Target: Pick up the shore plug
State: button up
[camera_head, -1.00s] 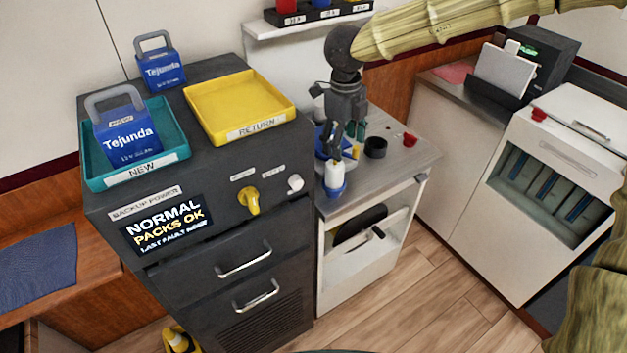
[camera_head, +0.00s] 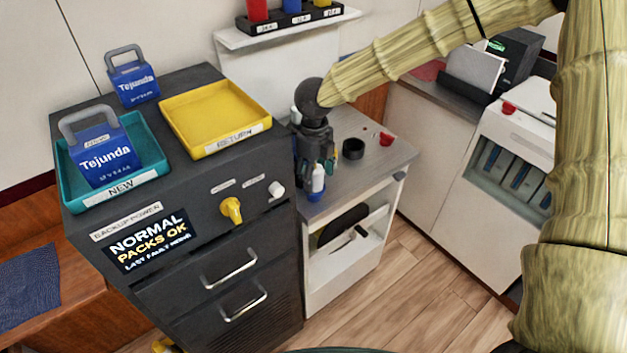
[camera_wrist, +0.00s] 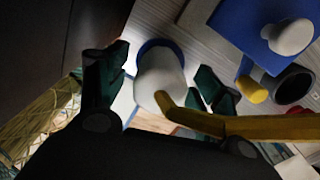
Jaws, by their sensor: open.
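What looks like the shore plug (camera_head: 318,180), a white body with a blue collar, stands at the front left of the small grey-topped counter (camera_head: 375,160). My gripper (camera_head: 318,168) points down over it, with its dark fingers low around its upper part. In the wrist view the white plug (camera_wrist: 160,75) lies between the two spread fingers, with a gap visible on the right side. A yellow bent bar or cord (camera_wrist: 230,124) crosses in front of it. The open gripper hides part of the plug in the head view, and I cannot tell whether a finger touches it.
A black ring-shaped cup (camera_head: 353,149) and a red item (camera_head: 386,139) are on the counter to the right. A blue block with a white knob (camera_wrist: 290,37) is close by in the wrist view. The dark cabinet (camera_head: 190,235) with the yellow tray (camera_head: 215,148) rises at left.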

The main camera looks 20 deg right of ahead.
jog(key=shift+f, duration=0.7)
jog(key=shift+c, duration=0.2)
jog(key=c, duration=1.4)
jog(key=shift+r, duration=0.1)
